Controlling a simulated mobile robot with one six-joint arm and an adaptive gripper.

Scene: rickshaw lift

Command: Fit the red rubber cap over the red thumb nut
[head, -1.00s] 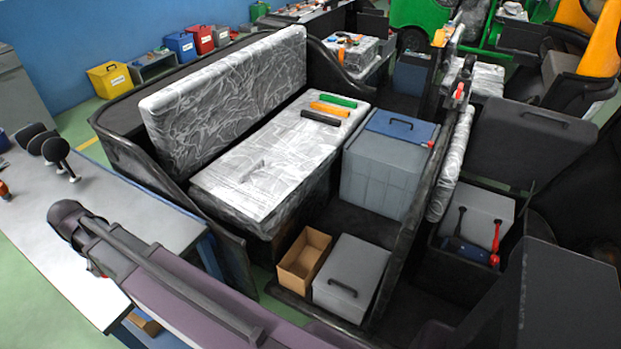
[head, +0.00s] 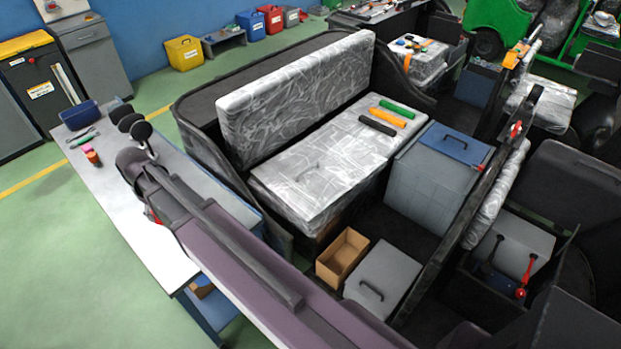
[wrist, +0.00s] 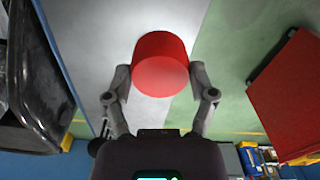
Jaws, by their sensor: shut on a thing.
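My gripper (wrist: 160,78) is shut on a red round cap (wrist: 160,52), with one finger on each side in the wrist view. In the head view the arm hides most of the gripper, and only a bit of red (head: 152,216) shows beneath it, over the white workbench. I cannot tell which thing is the red thumb nut. A small red part (head: 516,129) sits on the upright frame beside the grey box, and a red-handled lever (head: 527,272) stands at the right.
The workbench (head: 150,250) holds a blue case (head: 79,114) and small tools at its far end. The plastic-wrapped seat (head: 320,165) carries green, orange and black bars. An open cardboard box (head: 342,256) and a lidded grey box (head: 383,279) stand on the rickshaw floor.

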